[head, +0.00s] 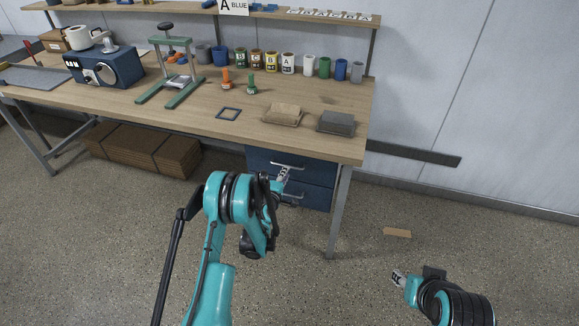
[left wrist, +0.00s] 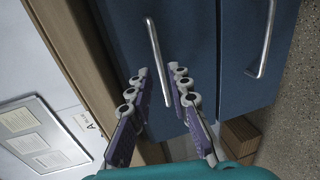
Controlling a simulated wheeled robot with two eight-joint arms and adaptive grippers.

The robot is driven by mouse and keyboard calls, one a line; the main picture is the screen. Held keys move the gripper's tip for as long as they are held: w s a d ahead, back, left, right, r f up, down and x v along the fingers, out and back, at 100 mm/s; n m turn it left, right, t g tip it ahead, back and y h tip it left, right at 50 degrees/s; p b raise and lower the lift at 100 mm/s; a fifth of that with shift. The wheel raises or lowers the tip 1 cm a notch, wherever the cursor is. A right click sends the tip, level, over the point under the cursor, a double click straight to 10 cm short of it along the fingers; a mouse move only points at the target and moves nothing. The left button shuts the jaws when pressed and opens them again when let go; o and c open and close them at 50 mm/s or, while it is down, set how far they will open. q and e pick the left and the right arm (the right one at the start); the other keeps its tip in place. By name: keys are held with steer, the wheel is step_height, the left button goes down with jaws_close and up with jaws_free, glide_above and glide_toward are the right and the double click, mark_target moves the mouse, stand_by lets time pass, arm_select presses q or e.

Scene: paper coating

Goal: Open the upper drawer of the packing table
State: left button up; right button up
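The packing table (head: 190,115) has two blue drawers under its right end. The upper drawer (head: 260,158) is shut, with a silver bar handle (head: 287,165); the lower drawer (head: 317,196) below it is also shut. My left gripper (head: 284,174) is at the upper handle. In the left wrist view my left gripper (left wrist: 158,70) is open, its two fingers on either side of the upper handle's bar (left wrist: 155,50). I cannot tell whether they touch it. The lower handle (left wrist: 263,40) is off to the right there. My right gripper (head: 398,278) is low, away from the table; its opening is unclear.
A table leg (head: 340,210) stands just right of the drawers. Flat cardboard (head: 145,148) is stacked under the table at left. Cups, a green stand (head: 172,70) and a grey block (head: 336,123) are on the top. A tan piece (head: 397,232) lies on the otherwise clear floor at right.

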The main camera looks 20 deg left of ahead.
mark_target(290, 166)
arm_select(q)
steer(key=b+x, duration=0.1)
steer(key=x, duration=0.5)
steer(key=shift+w+b, duration=0.15)
steer(key=shift+b, duration=0.15)
jaws_close()
